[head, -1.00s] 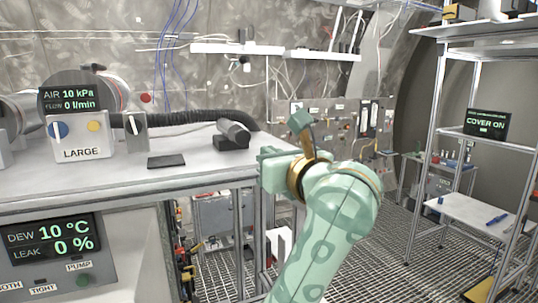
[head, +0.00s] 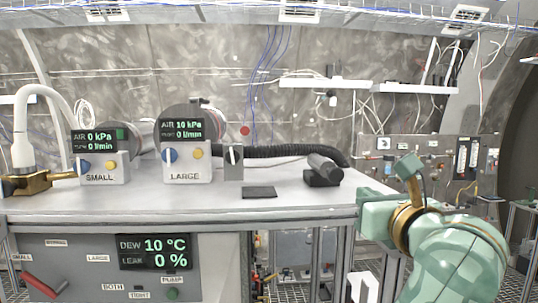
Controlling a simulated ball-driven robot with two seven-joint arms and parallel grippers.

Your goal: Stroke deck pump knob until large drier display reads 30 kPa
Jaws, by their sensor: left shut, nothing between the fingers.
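The large drier display (head: 181,129) reads AIR 10 kPa, FLOW 0 l/min. It sits above the LARGE box (head: 186,166), which has a blue knob and a yellow knob. A dark cylinder on a black base (head: 322,170), perhaps the deck pump with its knob, lies at the bench's right end, where a black hose (head: 285,150) runs. My left gripper (head: 372,212) is shut and empty, seen at the bench's right edge, in front of and lower than the cylinder. Its fingertips are hard to make out. My right gripper is not in view.
The SMALL drier display (head: 92,141) reads 0 kPa. A brass fitting (head: 35,183) with a white hose stands at the bench's left end. A black pad (head: 259,192) lies on the bench (head: 215,205). The front panel display (head: 155,252) reads 10 °C, 0 %.

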